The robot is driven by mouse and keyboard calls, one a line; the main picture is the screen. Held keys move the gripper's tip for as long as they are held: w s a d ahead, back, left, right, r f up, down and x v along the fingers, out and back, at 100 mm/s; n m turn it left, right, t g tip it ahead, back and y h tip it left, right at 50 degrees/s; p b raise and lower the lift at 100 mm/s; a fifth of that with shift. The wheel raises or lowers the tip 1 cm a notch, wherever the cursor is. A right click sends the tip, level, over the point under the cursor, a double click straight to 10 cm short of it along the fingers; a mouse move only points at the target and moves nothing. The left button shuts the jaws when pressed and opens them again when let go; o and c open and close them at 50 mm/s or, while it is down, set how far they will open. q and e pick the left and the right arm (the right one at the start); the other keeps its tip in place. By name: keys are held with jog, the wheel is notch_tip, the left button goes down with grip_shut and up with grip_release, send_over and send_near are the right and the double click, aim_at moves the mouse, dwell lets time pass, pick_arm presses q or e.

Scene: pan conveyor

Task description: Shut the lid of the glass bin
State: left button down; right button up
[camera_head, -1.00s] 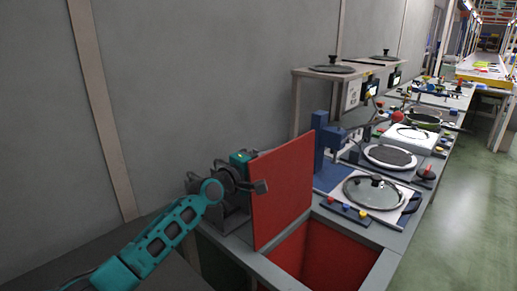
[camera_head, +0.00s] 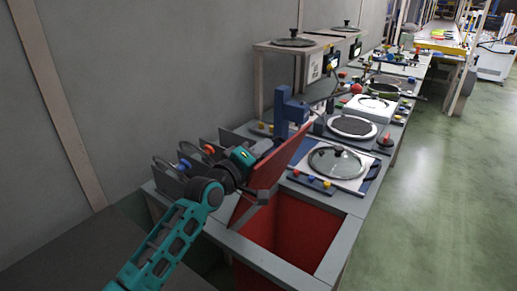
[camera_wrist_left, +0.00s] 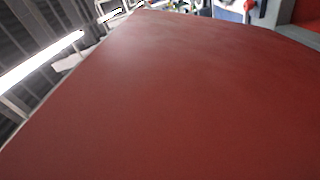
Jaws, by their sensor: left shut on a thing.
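The glass bin is an open, red-lined box set into the grey bench, its rim (camera_head: 335,262) at the bottom centre of the head view. Its red lid (camera_head: 284,166) stands raised along the bin's wall-side edge and leans over the opening. The bin is open and I see down to its red inner walls. My left gripper (camera_head: 262,196) is shut on the near edge of the lid, its body behind the panel on the wall side. The lid's red face (camera_wrist_left: 170,100) fills most of the left wrist view. My right gripper is not in view.
A pan with a glass lid (camera_head: 336,162) lies on the bench just beyond the bin, beside a strip of coloured buttons (camera_head: 312,182). A blue post (camera_head: 291,108) stands close behind the red lid. The green floor to the right is clear.

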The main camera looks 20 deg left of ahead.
pick_arm(q)
jog(key=shift+a+f, duration=0.1)
jog(key=shift+f, duration=0.05)
jog(key=c, duration=1.3)
grip_release()
jog(key=shift+o, duration=0.7)
jog(key=shift+s, duration=0.1)
jog(key=v, duration=1.2)
jog(key=shift+s+a, duration=0.2)
jog(key=shift+s, duration=0.15)
